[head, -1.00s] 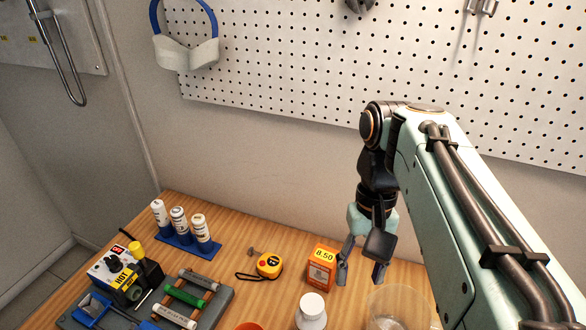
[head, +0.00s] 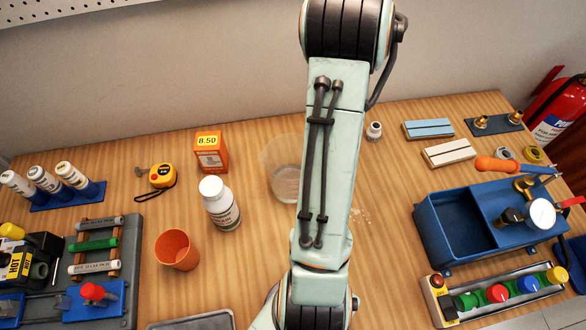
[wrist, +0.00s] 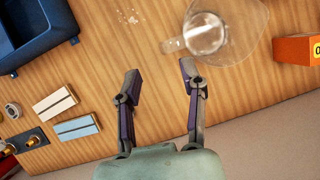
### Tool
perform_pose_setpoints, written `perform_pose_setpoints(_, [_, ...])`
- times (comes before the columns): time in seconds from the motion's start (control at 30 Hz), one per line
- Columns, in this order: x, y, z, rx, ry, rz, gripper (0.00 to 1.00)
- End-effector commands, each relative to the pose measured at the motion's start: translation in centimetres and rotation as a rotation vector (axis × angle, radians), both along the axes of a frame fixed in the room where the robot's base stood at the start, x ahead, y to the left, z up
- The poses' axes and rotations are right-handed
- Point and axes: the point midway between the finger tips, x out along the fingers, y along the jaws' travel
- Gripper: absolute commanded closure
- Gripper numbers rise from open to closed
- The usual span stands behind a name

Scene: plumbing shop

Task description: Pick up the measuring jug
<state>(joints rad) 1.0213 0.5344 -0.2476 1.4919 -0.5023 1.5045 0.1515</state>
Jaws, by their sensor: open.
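The measuring jug (head: 283,180) is clear and stands on the wooden table; in the head view my arm covers its right part. It also shows in the wrist view (wrist: 206,36), at the top, with its handle on its left side toward the space ahead of my fingers. My gripper (wrist: 160,71) is open with nothing between its fingers. Its right fingertip appears close to the jug's lower-left side in the picture; whether they touch I cannot tell. In the head view my gripper is hidden behind my arm.
Left of the jug stand a white bottle (head: 220,204), an orange cup (head: 176,250) and an orange box (head: 211,153). A blue tank (head: 445,230) is at right. Two small blocks (head: 428,128) (head: 449,152) lie behind it. Bare table lies between the arm and the tank.

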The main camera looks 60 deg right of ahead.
Motion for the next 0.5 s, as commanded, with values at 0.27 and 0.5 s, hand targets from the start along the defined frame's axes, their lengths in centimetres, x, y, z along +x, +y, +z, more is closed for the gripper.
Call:
perform_pose_setpoints(0.27, [0.0,0.2,-9.8,0.005,0.006,0.002,0.59])
perform_pose_setpoints(0.5, [0.0,0.2,-12.5,0.000,0.001,0.001,0.59])
